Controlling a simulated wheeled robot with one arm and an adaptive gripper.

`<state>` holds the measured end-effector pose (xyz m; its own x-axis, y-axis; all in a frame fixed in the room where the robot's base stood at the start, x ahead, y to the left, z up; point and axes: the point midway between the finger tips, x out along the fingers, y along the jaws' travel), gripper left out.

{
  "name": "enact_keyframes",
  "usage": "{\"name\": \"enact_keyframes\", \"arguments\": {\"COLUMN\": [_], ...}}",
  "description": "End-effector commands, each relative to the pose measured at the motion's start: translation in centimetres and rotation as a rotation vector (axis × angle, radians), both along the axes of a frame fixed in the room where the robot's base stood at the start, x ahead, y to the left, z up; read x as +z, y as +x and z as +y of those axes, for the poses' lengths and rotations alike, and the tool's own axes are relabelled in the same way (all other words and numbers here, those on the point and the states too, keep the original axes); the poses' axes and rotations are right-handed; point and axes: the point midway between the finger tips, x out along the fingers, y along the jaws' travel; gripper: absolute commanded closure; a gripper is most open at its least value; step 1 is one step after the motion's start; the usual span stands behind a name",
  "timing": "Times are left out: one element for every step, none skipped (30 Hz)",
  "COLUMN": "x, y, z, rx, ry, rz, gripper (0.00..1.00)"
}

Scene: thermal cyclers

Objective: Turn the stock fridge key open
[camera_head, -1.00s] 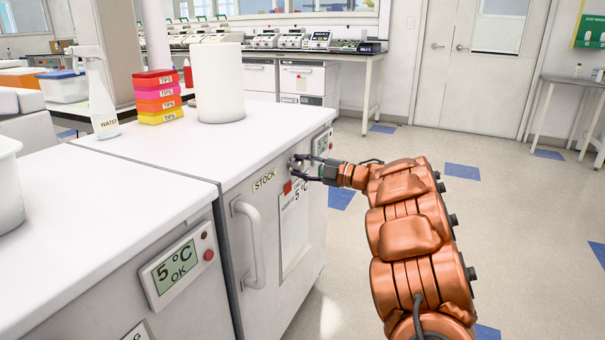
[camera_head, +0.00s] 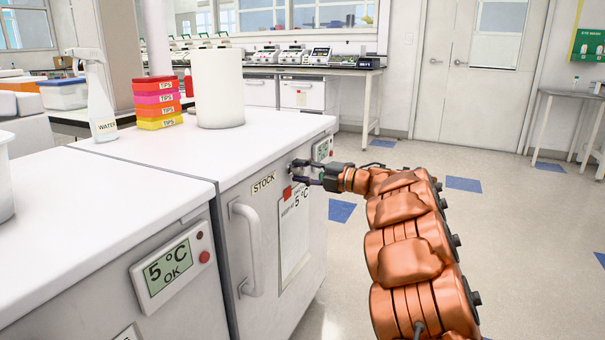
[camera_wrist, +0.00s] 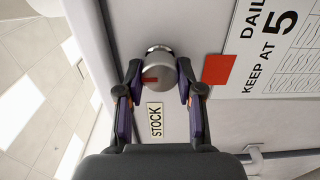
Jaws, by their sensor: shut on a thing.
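The stock fridge (camera_head: 262,225) is a white under-counter unit with a STOCK label (camera_head: 264,182), which also shows in the wrist view (camera_wrist: 155,121). Its key lock (camera_wrist: 158,66) is a round silver cylinder with a red mark on its face, on the upper part of the door. My gripper (camera_wrist: 160,80) is shut on this silver cylinder, one finger on each side. In the head view my gripper (camera_head: 301,174) reaches the door from the right, and its fingers hide most of the lock.
The fridge has a curved white handle (camera_head: 248,245), a posted sheet (camera_head: 294,235) with a red tag (camera_wrist: 217,69) and a display (camera_head: 322,149). On top stand a spray bottle (camera_head: 98,100), tip boxes (camera_head: 158,103) and a white cylinder (camera_head: 218,90). Open floor lies to the right.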

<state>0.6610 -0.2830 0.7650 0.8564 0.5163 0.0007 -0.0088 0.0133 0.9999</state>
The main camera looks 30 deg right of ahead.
Motion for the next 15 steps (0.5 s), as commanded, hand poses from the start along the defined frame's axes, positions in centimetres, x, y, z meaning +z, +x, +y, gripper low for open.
{"name": "enact_keyframes", "arguments": {"x": [-0.04, -0.04, -0.04, -0.04, -0.05, -0.05, -0.05, -0.06, -0.06, -0.05, -0.05, -0.04, -0.04, -0.04, -0.03], "y": [0.01, 0.01, 0.0, 0.0, 0.0, 0.0, 0.0, 0.01, 0.01, 0.0, 0.0, 0.0, -0.01, 0.0, 0.0], "z": [0.05, 0.05, 0.06, 0.06, 0.06, 0.06, 0.06, 0.05, 0.05, 0.04, 0.04, 0.04, 0.03, 0.02, 0.02], "rx": [0.001, 0.001, 0.001, 0.001, 0.001, 0.001, 0.001, 0.001, 0.001, 0.001, 0.001, 0.001, 0.001, 0.001, 0.0], "ry": [-0.001, -0.001, -0.001, -0.001, -0.001, -0.001, -0.001, -0.001, -0.001, -0.001, -0.001, 0.0, 0.0, 0.0, 0.0], "rz": [0.0, 0.0, 0.001, 0.001, 0.001, 0.001, 0.001, 0.002, 0.001, 0.001, 0.001, 0.001, 0.001, 0.001, 0.001], "gripper": [0.98, 0.98, 0.98, 0.98, 0.98, 0.98, 0.98, 0.62, 0.57, 0.54, 0.51, 0.47, 0.44, 0.41, 0.38]}}
